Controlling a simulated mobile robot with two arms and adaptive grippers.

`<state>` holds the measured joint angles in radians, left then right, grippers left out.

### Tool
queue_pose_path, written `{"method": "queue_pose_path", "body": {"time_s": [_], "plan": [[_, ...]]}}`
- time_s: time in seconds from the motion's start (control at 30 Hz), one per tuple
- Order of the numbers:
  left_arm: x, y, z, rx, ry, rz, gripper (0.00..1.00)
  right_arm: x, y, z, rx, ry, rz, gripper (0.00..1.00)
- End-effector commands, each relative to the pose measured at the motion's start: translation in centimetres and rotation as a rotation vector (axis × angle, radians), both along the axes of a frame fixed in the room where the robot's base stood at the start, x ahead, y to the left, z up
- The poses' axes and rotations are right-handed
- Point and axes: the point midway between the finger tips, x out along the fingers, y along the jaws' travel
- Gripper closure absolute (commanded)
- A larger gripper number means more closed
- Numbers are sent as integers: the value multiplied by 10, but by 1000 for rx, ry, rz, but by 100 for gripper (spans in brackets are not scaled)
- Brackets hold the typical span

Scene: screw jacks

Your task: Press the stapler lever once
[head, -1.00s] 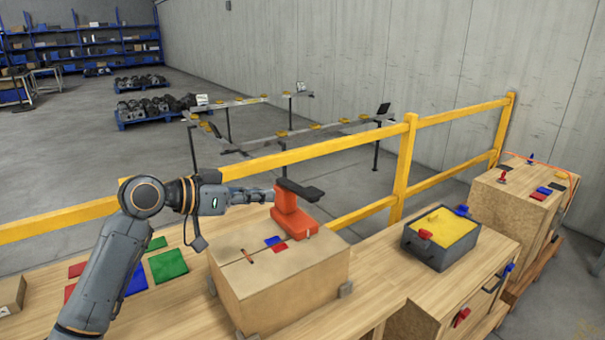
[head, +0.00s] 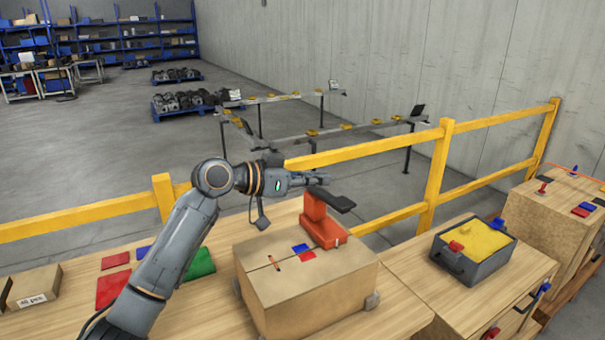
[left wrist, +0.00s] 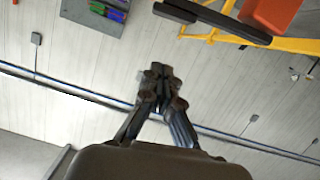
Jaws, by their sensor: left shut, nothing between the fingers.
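The stapler (head: 318,218) has an orange-red body and a dark lever (head: 332,199) on top. It stands upright on a cardboard box (head: 300,285) on the wooden table. My left gripper (head: 326,178) is shut and empty, just above the stapler's top in the head view; the gap in depth is hard to tell. In the left wrist view the shut fingertips (left wrist: 160,72) appear apart from the dark lever (left wrist: 212,22) and the orange body (left wrist: 270,12) at the top edge. My right gripper is not in view.
Blue and red pieces (head: 303,251) lie on the box beside the stapler. A yellow rail (head: 390,146) runs behind the table. A grey bin (head: 472,252) with yellow contents stands to the right. Green and red mats (head: 200,262) lie at left near my arm.

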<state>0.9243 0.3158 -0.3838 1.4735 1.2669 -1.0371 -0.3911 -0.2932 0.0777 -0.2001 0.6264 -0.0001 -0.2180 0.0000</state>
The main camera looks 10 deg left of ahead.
Motion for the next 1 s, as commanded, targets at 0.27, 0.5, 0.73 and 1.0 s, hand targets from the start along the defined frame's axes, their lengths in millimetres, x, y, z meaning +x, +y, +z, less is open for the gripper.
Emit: {"method": "queue_pose_path", "body": {"time_s": [0.27, 0.5, 0.73, 1.0], "plan": [[20, -32, -24, 0, 6, 1, 100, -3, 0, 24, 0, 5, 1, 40], [18, -33, -47, 1, 2, 1, 100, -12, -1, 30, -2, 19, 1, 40], [18, -33, -50, 1, -1, 1, 100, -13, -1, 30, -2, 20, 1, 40], [17, -34, -56, 14, -17, 1, 100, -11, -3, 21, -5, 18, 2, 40]]}}
